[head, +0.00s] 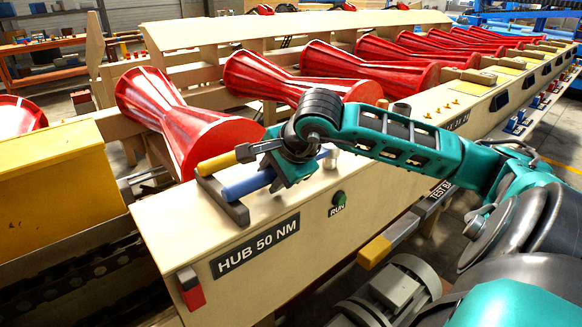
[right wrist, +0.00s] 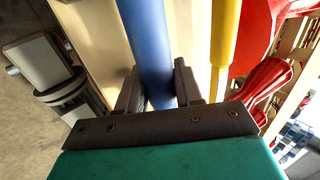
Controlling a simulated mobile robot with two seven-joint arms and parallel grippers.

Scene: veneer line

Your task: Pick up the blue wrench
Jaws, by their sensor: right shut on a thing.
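The blue wrench (head: 245,185) shows as a blue handle at the near end of the pale wooden bench. Its near end lies at the dark grey holder (head: 236,212), beside a yellow-handled wrench (head: 216,164). My right gripper (head: 283,178) is over the blue wrench and hides part of it. In the right wrist view the blue handle (right wrist: 150,45) runs between the two fingers of my right gripper (right wrist: 160,85), which is shut on it. I cannot tell whether the wrench is clear of the holder. My left gripper is not in view.
Large red hourglass-shaped hubs (head: 185,120) stand in a row behind the bench top. A green RUN button (head: 339,198) and a HUB 50 NM label (head: 255,246) are on the bench front. A yellow box (head: 50,175) stands at the left.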

